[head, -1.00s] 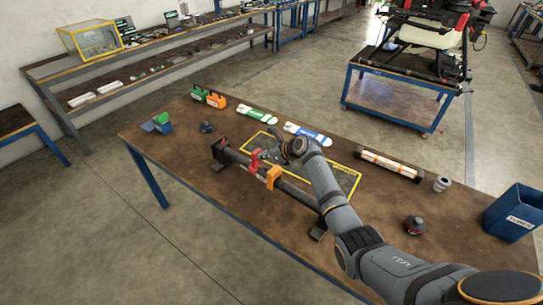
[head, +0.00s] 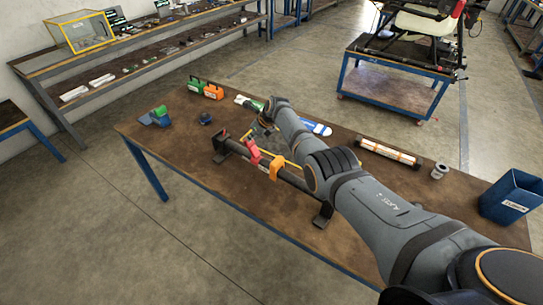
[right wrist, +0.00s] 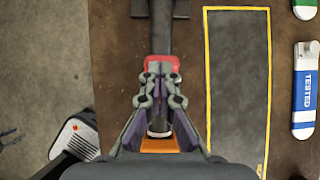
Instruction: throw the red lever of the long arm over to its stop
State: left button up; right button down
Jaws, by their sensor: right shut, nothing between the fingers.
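The long arm (head: 236,151) is a dark tube lying along the near side of the table. Its red lever (head: 255,152) stands up from the tube, beside an orange block (head: 277,168). My right gripper (head: 259,130) is shut and empty, above the tube near the red lever. In the right wrist view the gripper (right wrist: 161,85) points along the tube. The red part (right wrist: 162,64) shows just past the fingertips, and the orange block (right wrist: 160,146) shows behind them. I cannot tell whether the fingers touch the lever. My left gripper is out of view.
A yellow-outlined mat (right wrist: 237,85) lies beside the tube. Blue-white (head: 318,128) and green-white (head: 248,103) tools, a long orange-white piece (head: 388,151) and a grey cylinder (head: 439,171) lie farther back. A blue bin (head: 510,197) stands at the right.

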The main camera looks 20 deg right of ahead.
jog(key=shift+w+a+f, duration=0.1)
jog(key=shift+w+a, duration=0.05)
jog(key=shift+a, duration=0.1)
jog(key=shift+w+a+f, duration=0.1)
jog(key=shift+f, duration=0.1)
dwell(0.4)
